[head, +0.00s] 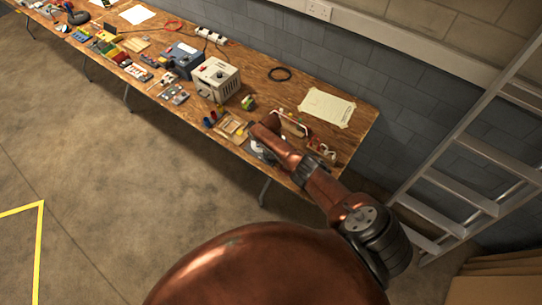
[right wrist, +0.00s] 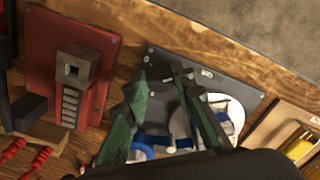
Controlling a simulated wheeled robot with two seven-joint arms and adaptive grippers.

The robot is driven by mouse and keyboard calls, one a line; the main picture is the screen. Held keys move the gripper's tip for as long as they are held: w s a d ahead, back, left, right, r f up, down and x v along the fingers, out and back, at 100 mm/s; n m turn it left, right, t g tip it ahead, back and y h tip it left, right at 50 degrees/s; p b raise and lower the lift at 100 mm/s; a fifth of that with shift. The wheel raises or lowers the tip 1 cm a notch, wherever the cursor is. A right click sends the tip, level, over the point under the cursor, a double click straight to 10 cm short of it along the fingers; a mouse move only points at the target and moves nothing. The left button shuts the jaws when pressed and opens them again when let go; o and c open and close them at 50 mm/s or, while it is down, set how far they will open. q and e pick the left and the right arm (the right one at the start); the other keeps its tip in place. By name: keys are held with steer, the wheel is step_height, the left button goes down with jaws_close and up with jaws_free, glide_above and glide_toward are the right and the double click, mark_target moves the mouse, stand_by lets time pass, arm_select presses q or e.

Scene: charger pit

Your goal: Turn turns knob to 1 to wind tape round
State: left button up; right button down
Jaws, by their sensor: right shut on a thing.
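A dark plate (right wrist: 232,78) lies on the wooden bench in the right wrist view, with a white round part (right wrist: 232,112) and blue pieces (right wrist: 145,150) on it. My right gripper (right wrist: 160,88) reaches over this plate, its two green-dark fingers on either side of a small part. It is shut on that part, which I take for the turns knob; the fingers mostly hide it, and its pointer and numbers cannot be read. In the head view my right gripper (head: 262,132) is at the bench's near right end. My left gripper is not in view.
A red plate with a grey block (right wrist: 75,75) lies left of the fingers, and a wooden tray (right wrist: 268,130) lies right. On the bench stand a beige box (head: 216,80) and several small tools; a paper sheet (head: 327,107) lies behind. A ladder (head: 475,195) leans right.

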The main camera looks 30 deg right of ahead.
mark_target(271, 158)
steer(key=shift+w+r+m+p, duration=0.1)
steer(key=shift+m+p, duration=0.1)
steer(key=shift+m, duration=0.85)
steer(key=shift+w+r+m+p, duration=0.1)
steer(key=shift+m+p, duration=0.05)
steer(key=shift+m, duration=0.9)
steer(key=shift+d, duration=0.1)
steer(key=c, duration=1.6)
jaws_free()
steer(key=shift+f, duration=0.1)
steer(key=shift+s, duration=0.1)
steer(key=shift+r, duration=0.65)
step_height(271, 158, up, 11)
steer(key=shift+f, duration=0.15)
steer(key=shift+f, duration=0.1)
